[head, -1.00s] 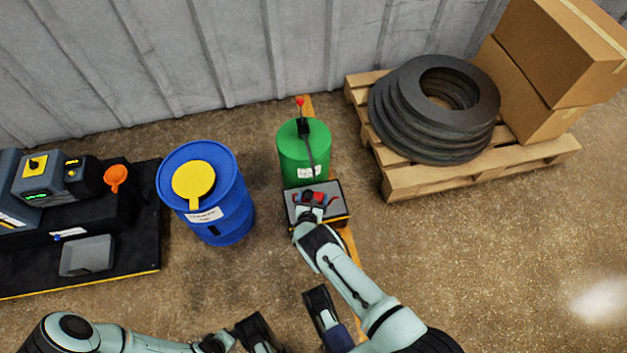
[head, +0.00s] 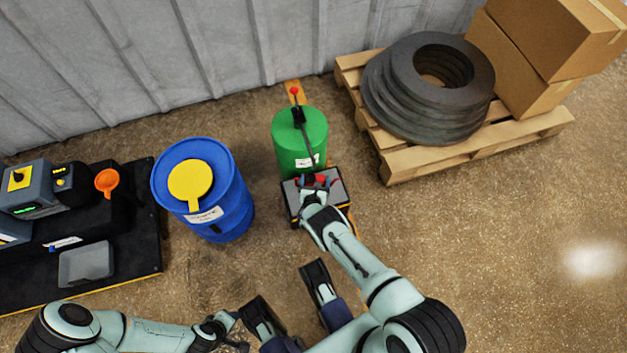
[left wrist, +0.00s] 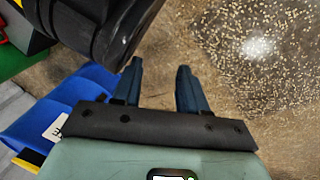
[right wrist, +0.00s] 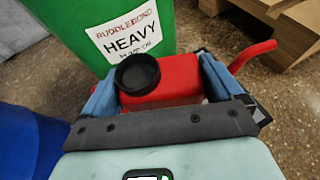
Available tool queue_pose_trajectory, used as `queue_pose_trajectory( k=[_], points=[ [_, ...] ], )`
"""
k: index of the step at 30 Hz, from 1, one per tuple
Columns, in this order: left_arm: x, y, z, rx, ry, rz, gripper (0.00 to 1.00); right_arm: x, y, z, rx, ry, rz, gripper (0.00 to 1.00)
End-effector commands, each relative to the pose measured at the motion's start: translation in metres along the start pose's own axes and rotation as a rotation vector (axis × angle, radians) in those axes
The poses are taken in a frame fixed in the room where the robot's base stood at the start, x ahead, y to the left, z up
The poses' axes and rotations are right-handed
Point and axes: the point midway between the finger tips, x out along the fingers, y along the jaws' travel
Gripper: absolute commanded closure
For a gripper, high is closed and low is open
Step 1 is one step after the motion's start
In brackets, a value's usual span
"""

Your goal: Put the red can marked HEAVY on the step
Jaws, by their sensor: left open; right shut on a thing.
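The red can (right wrist: 165,80) shows in the right wrist view with a black cap and a bent red spout. My right gripper (right wrist: 160,68) is shut on it, one blue finger on each side. Its marking is hidden from me. In the head view, the red can (head: 321,180) shows in part beyond the gripper, over the far part of the grey-topped step (head: 332,192). I cannot tell whether it touches the step. My left gripper (left wrist: 159,66) is open and empty, with its fingers apart over the floor, far from the step.
A green drum (head: 300,135) stands directly behind the step; its label reads HEAVY in the right wrist view. A blue drum (head: 232,205) with a yellow lid is to the left. A pallet (head: 420,165) bears black rings and cartons. Floor right of the step is clear.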

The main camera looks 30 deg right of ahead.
Motion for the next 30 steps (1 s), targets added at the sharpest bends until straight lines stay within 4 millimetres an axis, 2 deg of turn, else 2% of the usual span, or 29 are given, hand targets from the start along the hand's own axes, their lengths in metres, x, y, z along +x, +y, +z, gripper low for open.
queue_pose_trajectory(
  k=[11, 12, 23, 30],
  points=[
    [0.004, -0.004, 0.006, -0.005, -0.020, -0.008, 0.57, 0.002, 0.000, -0.003, -0.001, -0.001, 0.000, 0.45],
    [0.004, -0.004, 0.006, -0.005, -0.020, -0.008, 0.57, 0.001, 0.000, -0.003, -0.001, 0.001, 0.000, 0.00],
    [-0.002, 0.001, -0.001, 0.001, 0.003, 0.002, 0.57, -0.001, 0.000, 0.002, 0.001, 0.000, 0.000, 0.00],
    [-0.033, 0.029, -0.032, 0.028, 0.112, 0.051, 0.57, -0.038, 0.002, 0.004, -0.003, 0.002, 0.003, 0.00]
  ],
)
